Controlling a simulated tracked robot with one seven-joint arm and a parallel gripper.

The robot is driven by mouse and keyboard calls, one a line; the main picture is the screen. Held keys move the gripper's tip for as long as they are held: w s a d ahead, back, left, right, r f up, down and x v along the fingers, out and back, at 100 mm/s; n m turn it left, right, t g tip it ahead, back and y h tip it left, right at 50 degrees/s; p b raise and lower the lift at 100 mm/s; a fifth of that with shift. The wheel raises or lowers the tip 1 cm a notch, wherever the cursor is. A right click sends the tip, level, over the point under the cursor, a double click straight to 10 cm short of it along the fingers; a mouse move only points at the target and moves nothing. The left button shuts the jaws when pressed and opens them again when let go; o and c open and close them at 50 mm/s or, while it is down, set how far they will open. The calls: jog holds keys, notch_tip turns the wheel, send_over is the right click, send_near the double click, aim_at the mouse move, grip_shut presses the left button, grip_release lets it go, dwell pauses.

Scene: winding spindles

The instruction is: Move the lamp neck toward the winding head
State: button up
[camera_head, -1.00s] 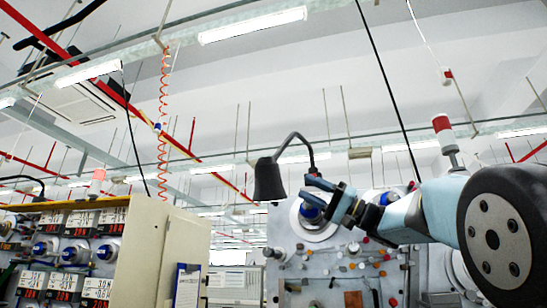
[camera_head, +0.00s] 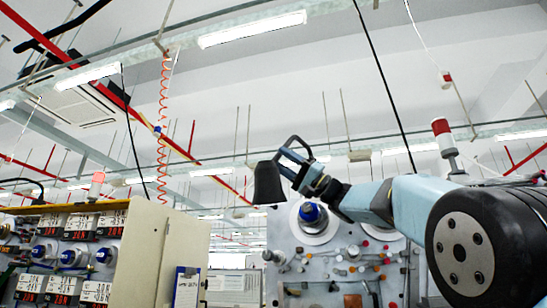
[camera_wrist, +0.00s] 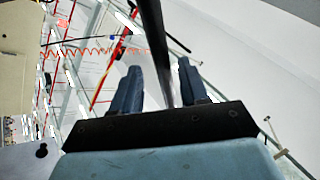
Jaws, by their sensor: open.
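The lamp has a black shade (camera_head: 268,184) and a thin dark curved neck (camera_head: 296,138) in the head view, hanging in front of the machine panel. My gripper (camera_head: 285,164) is at the lamp, just right of the shade and under the neck's arch. In the wrist view the neck (camera_wrist: 154,35) runs as a dark bar between the two spread fingers of my gripper (camera_wrist: 160,70). The fingers are open, with gaps visible beside the bar. A winding head with a blue hub (camera_head: 310,213) and white disc sits on the panel below right of the lamp.
The grey machine panel (camera_head: 345,255) carries many small knobs. A beige cabinet (camera_head: 150,250) with several blue spindles stands at left. A red coiled hose (camera_head: 163,120) hangs from the ceiling frame. A red-white signal lamp (camera_head: 444,140) stands at right.

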jog(key=shift+x, duration=1.2)
jog(key=shift+s, duration=0.1)
jog(key=c, duration=0.6)
grip_shut()
jog(key=shift+f, duration=0.1)
